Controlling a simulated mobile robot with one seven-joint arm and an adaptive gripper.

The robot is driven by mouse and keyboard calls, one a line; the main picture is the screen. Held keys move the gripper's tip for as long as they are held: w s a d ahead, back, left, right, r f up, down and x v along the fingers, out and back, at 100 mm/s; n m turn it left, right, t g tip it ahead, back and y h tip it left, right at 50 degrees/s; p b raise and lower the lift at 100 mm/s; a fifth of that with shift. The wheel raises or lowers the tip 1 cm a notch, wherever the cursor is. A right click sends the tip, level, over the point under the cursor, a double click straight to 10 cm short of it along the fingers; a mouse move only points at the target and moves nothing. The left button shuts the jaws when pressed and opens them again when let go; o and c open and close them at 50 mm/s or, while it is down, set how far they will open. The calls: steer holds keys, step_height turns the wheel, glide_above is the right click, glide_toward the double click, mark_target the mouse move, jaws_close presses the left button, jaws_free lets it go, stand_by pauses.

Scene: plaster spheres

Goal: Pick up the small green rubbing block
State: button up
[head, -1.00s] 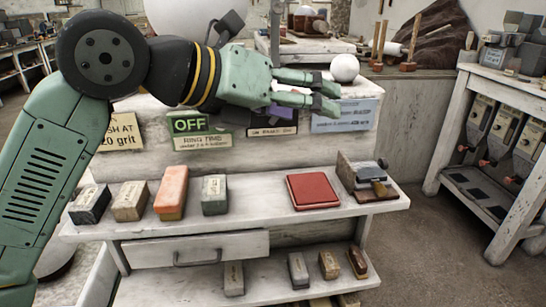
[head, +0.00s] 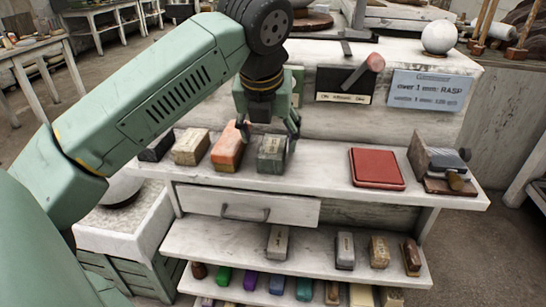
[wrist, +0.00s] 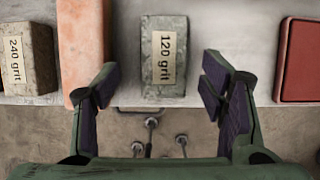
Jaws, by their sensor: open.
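A small grey-green block (head: 271,157) stands on the upper shelf; in the wrist view the block (wrist: 164,85) carries a label reading "120 grit". My gripper (head: 268,132) is at this block, its fingers pointing down. In the wrist view my gripper (wrist: 158,82) is open, one finger to the left and one to the right of the block, with clear gaps on both sides. Nothing is held. The arm hides part of the shelf back. A brighter green piece (head: 223,276) lies on the lowest shelf.
An orange block (head: 228,152) stands close on the left, its wrist-view side (wrist: 84,45) near the left finger. A "240 grit" block (wrist: 27,58) is beyond it. A red slab (head: 376,168) lies right, with free shelf between. A drawer (head: 247,206) is below.

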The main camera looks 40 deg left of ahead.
mark_target(272, 147)
steer(key=x, duration=0.1)
steer(key=b+x, duration=0.1)
steer(key=x, duration=0.2)
steer(key=shift+w+d+f, duration=0.1)
steer(key=shift+d+f, duration=0.1)
steer(key=shift+f, duration=0.1)
steer(key=shift+c, duration=0.5)
steer(key=shift+r, duration=0.1)
jaws_close()
